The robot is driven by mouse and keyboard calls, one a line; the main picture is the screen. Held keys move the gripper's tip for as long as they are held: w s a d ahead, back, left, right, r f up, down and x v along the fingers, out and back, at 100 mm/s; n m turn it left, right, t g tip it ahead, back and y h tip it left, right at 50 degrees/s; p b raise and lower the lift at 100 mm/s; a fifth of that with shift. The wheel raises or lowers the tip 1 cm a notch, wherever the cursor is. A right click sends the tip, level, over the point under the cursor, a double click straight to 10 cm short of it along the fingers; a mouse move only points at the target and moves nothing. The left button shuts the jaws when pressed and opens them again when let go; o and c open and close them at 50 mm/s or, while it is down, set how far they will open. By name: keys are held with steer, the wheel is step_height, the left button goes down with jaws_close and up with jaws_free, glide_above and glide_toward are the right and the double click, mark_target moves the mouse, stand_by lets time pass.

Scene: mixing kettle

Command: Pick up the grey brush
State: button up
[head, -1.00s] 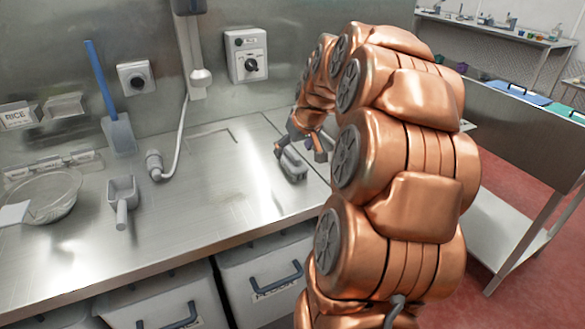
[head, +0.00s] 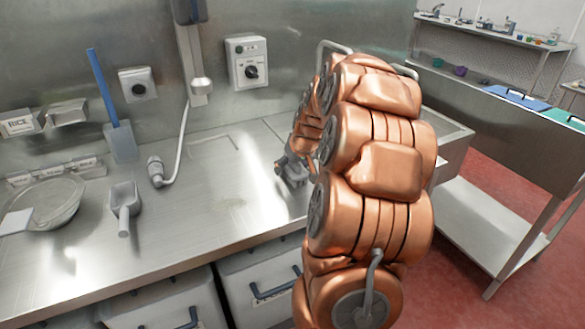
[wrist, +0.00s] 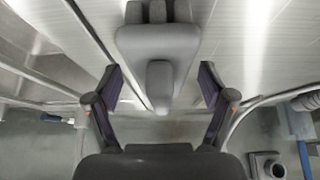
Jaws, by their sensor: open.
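The grey brush (wrist: 158,43) is at the top middle of the wrist view, with a wide block and a narrower stub pointing towards my gripper (wrist: 158,78). The two fingers are apart on either side of the stub, with visible gaps left and right. In the head view my gripper (head: 292,168) is low over the steel worktop, left of my copper arm. The brush cannot be told clearly from the gripper there, and the arm hides part of that area.
The steel worktop (head: 215,205) has free room left of my gripper. A grey scoop (head: 124,207), a bowl (head: 52,205) and a blue-handled scraper (head: 105,95) are further left. A hose nozzle (head: 156,170) lies near the back wall. A control box (head: 247,62) is on that wall.

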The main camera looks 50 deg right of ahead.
steer(key=c, duration=1.3)
steer(key=shift+r, duration=0.15)
steer(key=shift+r+b, duration=0.55)
steer(key=shift+r, duration=1.1)
steer(key=s+a+b, duration=0.1)
steer(key=s+a, duration=0.2)
steer(key=s, duration=0.1)
steer(key=s+a+r, duration=0.1)
steer(key=s+a, duration=0.2)
steer(key=s, duration=0.1)
steer(key=s+a+b, duration=0.1)
steer(key=s+a, duration=0.2)
steer(key=s, duration=0.2)
steer(key=shift+s+r+b, duration=0.1)
steer(key=shift+r+b, duration=0.1)
steer(key=shift+b, duration=0.1)
